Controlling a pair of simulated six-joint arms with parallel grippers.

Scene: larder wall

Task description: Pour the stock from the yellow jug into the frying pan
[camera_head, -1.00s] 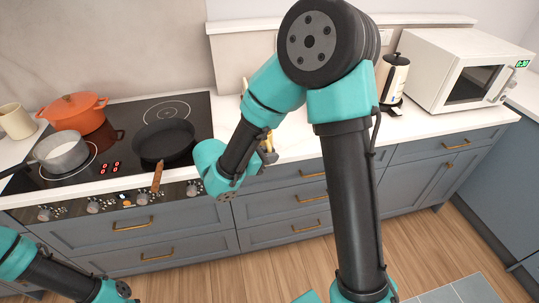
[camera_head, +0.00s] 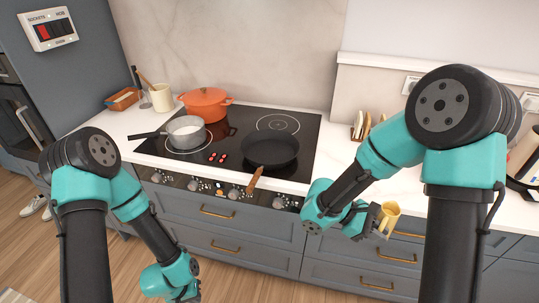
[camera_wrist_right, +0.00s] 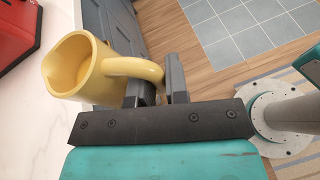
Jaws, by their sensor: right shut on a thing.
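The yellow jug (camera_head: 391,214) is held by its handle in my right gripper (camera_head: 372,217), in front of the drawers, right of the hob and apart from the pan. In the right wrist view the jug (camera_wrist_right: 75,72) shows its open mouth; I cannot tell the level of stock inside. The right gripper's fingers (camera_wrist_right: 157,80) are closed around the handle. The black frying pan (camera_head: 270,150) sits on the front right of the hob, its wooden handle pointing towards me. My left gripper (camera_head: 185,294) is at the bottom edge, mostly cut off; its jaws do not show.
A grey saucepan (camera_head: 186,130) with white contents and an orange pot (camera_head: 206,103) stand on the hob (camera_head: 233,128), left of the frying pan. A cream crock (camera_head: 161,97) is further left. The rear right burner (camera_head: 278,123) is empty. A rack (camera_head: 361,126) stands right of the hob.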

